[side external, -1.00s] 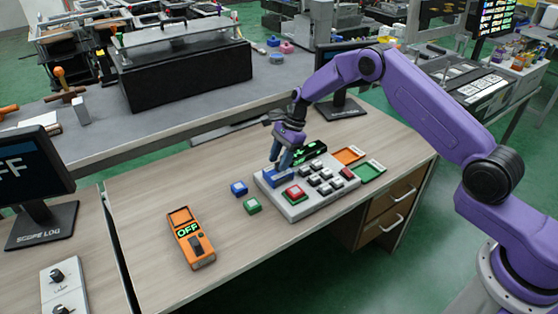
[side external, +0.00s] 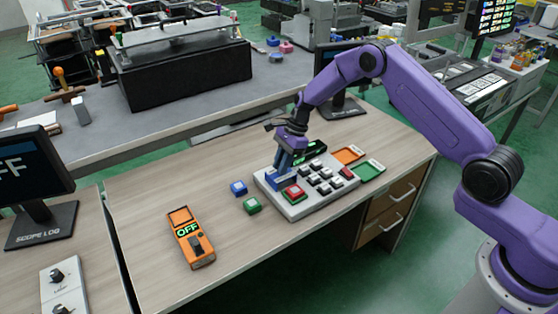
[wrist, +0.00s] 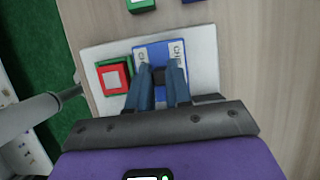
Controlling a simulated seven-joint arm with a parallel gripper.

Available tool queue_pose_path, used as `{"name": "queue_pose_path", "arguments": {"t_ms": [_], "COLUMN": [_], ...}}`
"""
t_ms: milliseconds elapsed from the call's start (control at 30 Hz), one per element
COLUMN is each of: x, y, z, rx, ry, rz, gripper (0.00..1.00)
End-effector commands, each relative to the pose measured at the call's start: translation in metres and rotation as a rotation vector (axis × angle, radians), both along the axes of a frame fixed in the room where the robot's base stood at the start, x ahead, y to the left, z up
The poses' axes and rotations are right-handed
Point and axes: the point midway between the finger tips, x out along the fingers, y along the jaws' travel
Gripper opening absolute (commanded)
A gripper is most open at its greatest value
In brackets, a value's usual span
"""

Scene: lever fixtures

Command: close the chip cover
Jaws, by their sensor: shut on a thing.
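The chip cover (side external: 274,180) is a blue piece with white lettering at the left end of a white keypad panel (side external: 298,212). It also shows in the wrist view (wrist: 150,52), where my fingers hide part of it. My gripper (side external: 281,173) points down over the panel. In the wrist view my gripper (wrist: 159,72) has its two blue-grey fingers around a small dark part of the cover, and is shut on it. The lettering is partly covered, and the cover's exact tilt is hard to tell.
A red button (side external: 294,192) and several grey keys (side external: 323,178) sit on the panel near my fingers. Orange (side external: 349,155) and green (side external: 370,172) trays stand right. An orange meter (side external: 190,240) lies front left.

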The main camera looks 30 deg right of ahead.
Motion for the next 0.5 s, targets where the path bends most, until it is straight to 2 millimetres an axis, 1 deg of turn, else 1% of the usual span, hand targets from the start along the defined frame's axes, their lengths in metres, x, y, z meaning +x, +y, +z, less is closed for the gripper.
{"name": "queue_pose_path", "arguments": {"t_ms": [33,500], "x": [-0.007,-0.063], "y": [0.001,0.002], "z": [0.001,0.001], "rx": [0.003,0.003], "ry": [0.004,0.004], "rz": [-0.001,0.002], "gripper": [0.0,0.0]}}
